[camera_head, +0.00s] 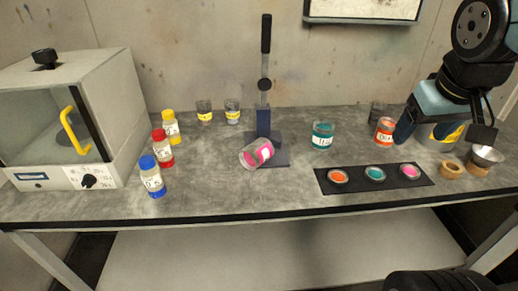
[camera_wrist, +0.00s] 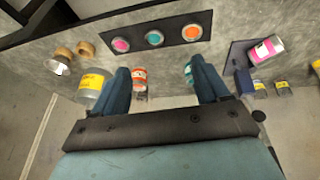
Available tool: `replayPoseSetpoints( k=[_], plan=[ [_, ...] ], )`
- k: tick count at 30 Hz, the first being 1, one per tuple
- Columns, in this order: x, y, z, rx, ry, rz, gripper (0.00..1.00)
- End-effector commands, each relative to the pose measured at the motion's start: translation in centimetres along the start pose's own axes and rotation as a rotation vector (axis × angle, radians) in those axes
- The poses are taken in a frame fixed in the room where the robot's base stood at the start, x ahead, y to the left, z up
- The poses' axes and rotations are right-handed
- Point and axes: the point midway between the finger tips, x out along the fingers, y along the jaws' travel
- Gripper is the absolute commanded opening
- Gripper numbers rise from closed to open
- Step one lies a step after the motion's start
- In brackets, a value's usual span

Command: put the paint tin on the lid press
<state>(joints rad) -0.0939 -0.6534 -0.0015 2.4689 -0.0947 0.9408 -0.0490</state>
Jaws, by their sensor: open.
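A paint tin with a pink label (camera_head: 257,153) lies tipped on its side at the base of the lid press (camera_head: 264,125), its left part reaching past the base plate. A teal tin (camera_head: 323,136) and an orange tin (camera_head: 384,131) stand upright to its right. My gripper (camera_head: 443,132) is open and empty above the right part of the bench. In the wrist view my gripper (camera_wrist: 160,78) shows the orange tin (camera_wrist: 139,83) and teal tin (camera_wrist: 188,74) partly hidden by its fingers. The pink tin (camera_wrist: 267,49) lies beside the press (camera_wrist: 240,72), outside the fingers.
A black strip (camera_head: 350,187) with orange, teal and pink paint discs lies at the front. Blue, red and yellow bottles (camera_head: 152,178) stand left, beside a white cabinet (camera_head: 110,90). A yellow-labelled can (camera_wrist: 92,84) and wooden rings (camera_head: 451,170) are at the right. Two cups (camera_head: 204,113) stand behind.

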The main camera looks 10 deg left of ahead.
Motion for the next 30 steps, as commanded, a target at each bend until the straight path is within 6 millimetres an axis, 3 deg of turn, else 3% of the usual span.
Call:
replayPoseSetpoints(
  k=[7, 17, 23, 30],
  plan=[
    [3.2, -2.9, -3.0, -0.395, -0.182, 0.07, 0.99],
    [7.2, -8.7, -7.0, -0.931, -0.368, 0.206, 1.0],
    [9.7, -13.8, -9.0, -1.257, -0.452, 0.314, 1.0],
    [12.6, -21.7, -10.3, -1.642, -0.522, 0.476, 1.0]
  ],
)
